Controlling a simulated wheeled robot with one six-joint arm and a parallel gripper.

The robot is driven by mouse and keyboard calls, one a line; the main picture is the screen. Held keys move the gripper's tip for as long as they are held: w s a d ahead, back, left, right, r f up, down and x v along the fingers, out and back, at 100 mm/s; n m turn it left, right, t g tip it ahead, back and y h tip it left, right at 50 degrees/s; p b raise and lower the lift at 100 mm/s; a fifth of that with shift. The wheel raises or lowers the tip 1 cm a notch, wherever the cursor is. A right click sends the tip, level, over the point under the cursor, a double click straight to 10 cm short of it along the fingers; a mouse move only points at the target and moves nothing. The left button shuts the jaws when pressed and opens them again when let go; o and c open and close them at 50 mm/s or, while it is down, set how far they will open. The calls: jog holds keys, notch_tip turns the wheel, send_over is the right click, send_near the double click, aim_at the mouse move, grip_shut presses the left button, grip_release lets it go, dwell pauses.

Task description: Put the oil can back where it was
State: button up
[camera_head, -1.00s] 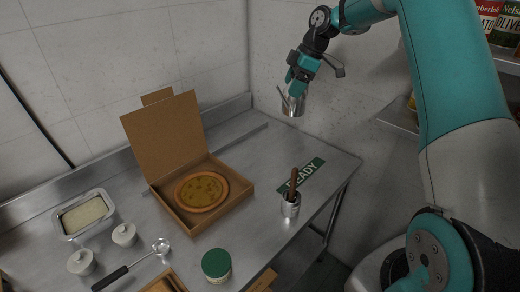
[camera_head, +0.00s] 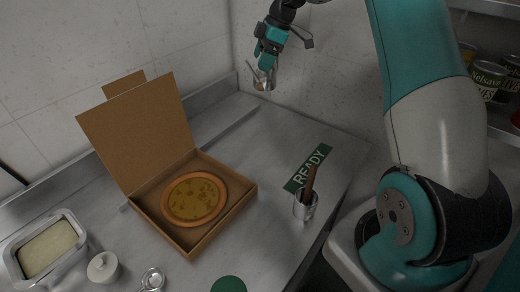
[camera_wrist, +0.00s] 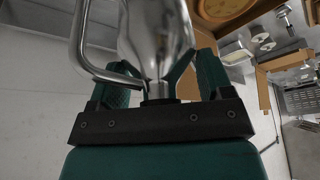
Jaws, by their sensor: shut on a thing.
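A shiny metal oil can (camera_head: 264,81) is held in my gripper (camera_head: 266,64), in the air above the back of the steel counter, right of the pizza box. In the wrist view the oil can (camera_wrist: 155,40) fills the top middle, with its curved handle or spout on the left. The teal fingers of my gripper (camera_wrist: 160,85) are shut on its narrow part. The far end of the can is cut off in the wrist view.
An open pizza box (camera_head: 236,213) with a pizza (camera_head: 193,199) stands on the counter (camera_head: 262,232). A green READY sign (camera_head: 307,168) and a metal cup (camera_head: 304,208) with a brown handle are at right. A tray (camera_head: 14,262) and white pot (camera_head: 103,268) are at left. The back right counter is clear.

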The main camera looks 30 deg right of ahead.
aim_at(263, 73)
notch_tip(263, 73, down, 5)
jog(key=b, duration=0.3)
jog(key=shift+w, duration=0.1)
notch_tip(263, 73, down, 19)
jog(key=p, duration=0.4)
jog(key=shift+r, duration=0.1)
jog(key=shift+f, duration=0.25)
jog(key=shift+f, duration=0.2)
jog(key=o, duration=1)
jog(key=shift+r, duration=0.15)
